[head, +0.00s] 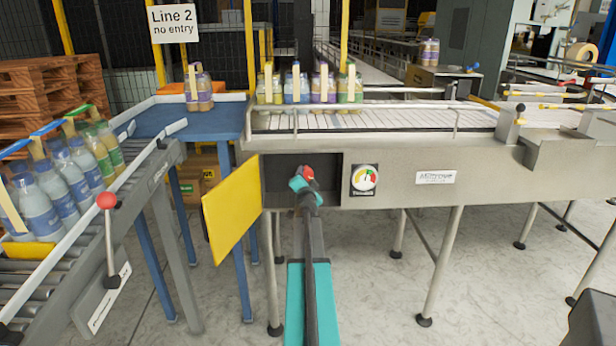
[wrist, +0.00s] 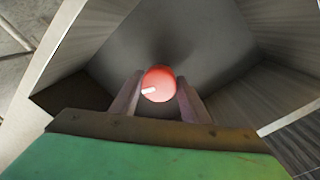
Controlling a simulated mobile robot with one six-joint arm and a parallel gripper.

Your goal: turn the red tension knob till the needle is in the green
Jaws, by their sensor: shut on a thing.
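The red tension knob (wrist: 159,84) sits at the back of an open recess in the conveyor's side. Its white pointer mark faces lower left in the wrist view. My gripper (wrist: 158,95) is shut on the knob, one finger on each side. In the head view the gripper (head: 303,181) reaches into the recess and the red knob (head: 308,173) shows just past it. The tension gauge (head: 365,180) is right of the recess, with coloured zones on a white face. Its needle is too small to read surely.
A yellow door (head: 232,205) hangs open at the recess's left side. The wrist view shows recess walls (wrist: 280,35) close around my gripper. A red-balled lever (head: 107,201) stands at the left conveyor. Bottle packs (head: 310,84) stand on the conveyor above.

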